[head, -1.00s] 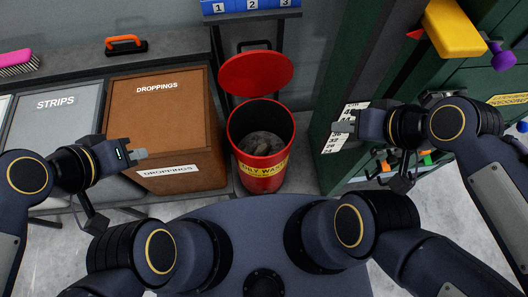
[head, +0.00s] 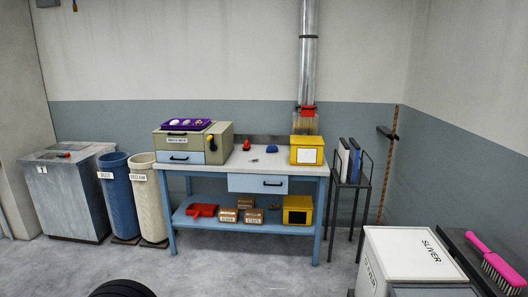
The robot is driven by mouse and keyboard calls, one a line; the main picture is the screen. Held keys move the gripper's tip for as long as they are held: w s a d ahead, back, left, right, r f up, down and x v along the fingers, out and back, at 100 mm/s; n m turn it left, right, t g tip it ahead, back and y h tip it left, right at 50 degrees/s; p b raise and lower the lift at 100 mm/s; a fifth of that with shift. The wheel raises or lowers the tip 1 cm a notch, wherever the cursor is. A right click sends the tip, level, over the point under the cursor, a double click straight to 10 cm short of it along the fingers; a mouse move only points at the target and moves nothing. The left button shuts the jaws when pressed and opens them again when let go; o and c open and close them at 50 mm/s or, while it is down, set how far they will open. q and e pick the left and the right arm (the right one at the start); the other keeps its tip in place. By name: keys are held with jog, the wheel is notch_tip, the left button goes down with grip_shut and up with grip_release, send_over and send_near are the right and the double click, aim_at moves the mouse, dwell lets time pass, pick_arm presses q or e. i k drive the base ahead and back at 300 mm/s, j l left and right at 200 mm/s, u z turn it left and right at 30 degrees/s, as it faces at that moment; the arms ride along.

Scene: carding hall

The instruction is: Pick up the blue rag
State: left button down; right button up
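A small blue thing (head: 271,149), which looks like the blue rag, lies on the pale top of a blue-framed workbench (head: 225,171) across the room. It sits between a small red object (head: 247,145) and a yellow box (head: 306,153). It is too small to make out its folds. Neither of my grippers shows in the head view now.
A grey-green cabinet (head: 222,150) carrying a purple tray (head: 187,125) stands on the bench's left. Blue (head: 118,200) and cream (head: 147,205) bins stand beside it. A black rack (head: 349,190) is right. A white SLIVER box (head: 405,252) is nearer. Floor before the bench is clear.

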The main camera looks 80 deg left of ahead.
aim_at(272, 147)
jog(key=u, duration=2.8)
jog(key=i+u, duration=0.2)
jog(key=i, duration=1.65)
jog(key=i+z, duration=0.2)
jog(key=i, duration=0.35)
jog(key=i+j+z, duration=0.2)
jog(key=i, duration=0.4)
jog(key=i+j+z, duration=0.15)
jog(key=i, duration=0.4)
jog(key=i+j+z, duration=0.15)
jog(key=i+z, duration=0.15)
jog(key=i, duration=0.15)
jog(key=i+j+z, duration=0.25)
jog(key=i, duration=0.25)
jog(key=i+j+z, duration=0.3)
jog(key=i+j, duration=0.05)
jog(key=i, duration=0.05)
